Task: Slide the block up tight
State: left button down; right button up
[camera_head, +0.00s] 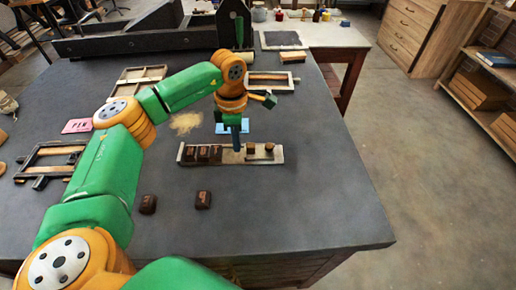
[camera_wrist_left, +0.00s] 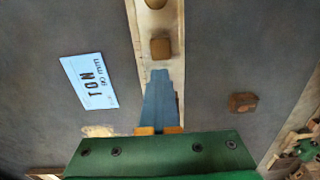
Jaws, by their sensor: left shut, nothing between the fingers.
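A long shallow wooden tray (camera_head: 274,158) lies across the table. Several dark brown blocks (camera_head: 203,154) stand side by side at its left end. A lighter brown block (camera_head: 251,148) stands apart from them, right of my gripper, with another small block (camera_head: 269,147) beyond it. My left gripper (camera_head: 237,148) points down into the tray between the dark row and the lighter block, shut and empty. In the left wrist view its blue fingers (camera_wrist_left: 160,95) end just short of the lighter block (camera_wrist_left: 160,48); I cannot tell if they touch. My right gripper is not in view.
Two loose dark blocks (camera_head: 203,199) and (camera_head: 148,204) lie on the table in front of the tray. A pink card (camera_head: 77,126) and wooden frames (camera_head: 52,160) lie left. The table's right front is clear.

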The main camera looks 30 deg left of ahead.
aim_at(252, 144)
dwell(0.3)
pick_arm(q)
jog(key=shift+w+d, duration=0.5)
jog(key=shift+d, duration=0.35)
jog(key=shift+w+d, duration=0.45)
jog(key=shift+d, duration=0.4)
jog(key=shift+w+d+p, duration=0.15)
jog(key=shift+w+d, duration=0.2)
jog(key=shift+d, duration=0.25)
jog(key=shift+w+d+p, duration=0.15)
jog(key=shift+w+d, duration=0.2)
jog(key=shift+d, duration=0.25)
jog(key=c, duration=0.6)
grip_release()
jog(key=shift+c, duration=0.2)
